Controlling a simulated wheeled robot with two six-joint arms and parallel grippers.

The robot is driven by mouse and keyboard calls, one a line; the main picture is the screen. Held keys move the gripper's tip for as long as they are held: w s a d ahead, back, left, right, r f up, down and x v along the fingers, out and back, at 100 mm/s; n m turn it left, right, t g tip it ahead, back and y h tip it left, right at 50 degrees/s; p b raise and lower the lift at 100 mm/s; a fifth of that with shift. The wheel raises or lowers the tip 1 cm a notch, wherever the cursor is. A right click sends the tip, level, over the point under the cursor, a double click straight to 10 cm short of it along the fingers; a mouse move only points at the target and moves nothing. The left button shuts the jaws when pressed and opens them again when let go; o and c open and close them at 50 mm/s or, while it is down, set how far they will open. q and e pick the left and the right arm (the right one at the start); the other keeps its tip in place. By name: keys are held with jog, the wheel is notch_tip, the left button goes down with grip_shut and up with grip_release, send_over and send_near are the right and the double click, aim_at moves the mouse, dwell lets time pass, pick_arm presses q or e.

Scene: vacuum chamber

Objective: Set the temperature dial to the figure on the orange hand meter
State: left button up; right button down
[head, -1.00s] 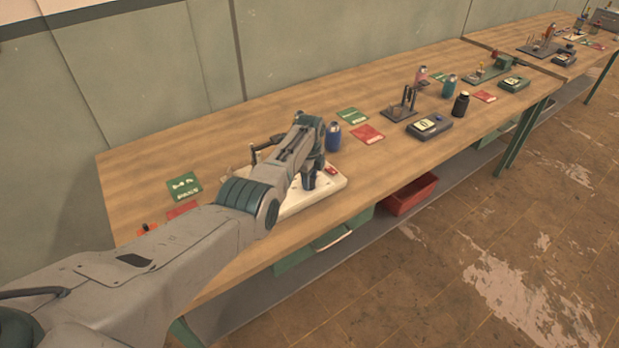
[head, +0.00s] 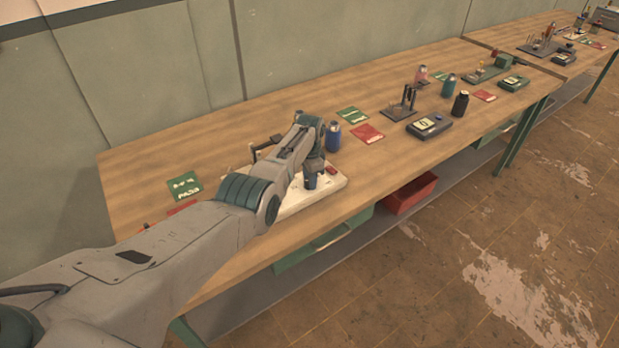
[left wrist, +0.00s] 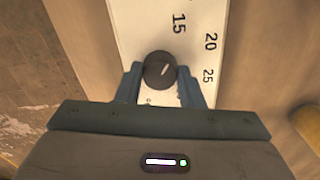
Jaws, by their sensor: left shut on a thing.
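My left gripper (left wrist: 160,86) is shut on the dial, one finger on each side. In the head view the left gripper (head: 310,184) reaches down onto the white device (head: 328,189), and the dial is hidden. A small orange bit (head: 146,226) shows behind my left arm, perhaps the hand meter; no figure is readable.
A blue bottle (head: 333,137) stands just behind the device. Green card (head: 185,185) and red card (head: 367,134) lie on the wooden bench (head: 220,140). A dark boxed meter (head: 430,126) stands further right. A red bin (head: 411,194) sits below the bench.

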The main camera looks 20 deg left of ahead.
pick_arm(q)
jog(key=shift+r+n, duration=0.1)
jog(key=shift+n, duration=1)
jog(key=o, duration=1)
jog(key=shift+w+r, duration=0.1)
jog(key=shift+r, duration=0.3)
notch_tip(320, 180, up, 10)
jog(key=shift+f+b, duration=0.1)
jog(key=shift+b, duration=0.3)
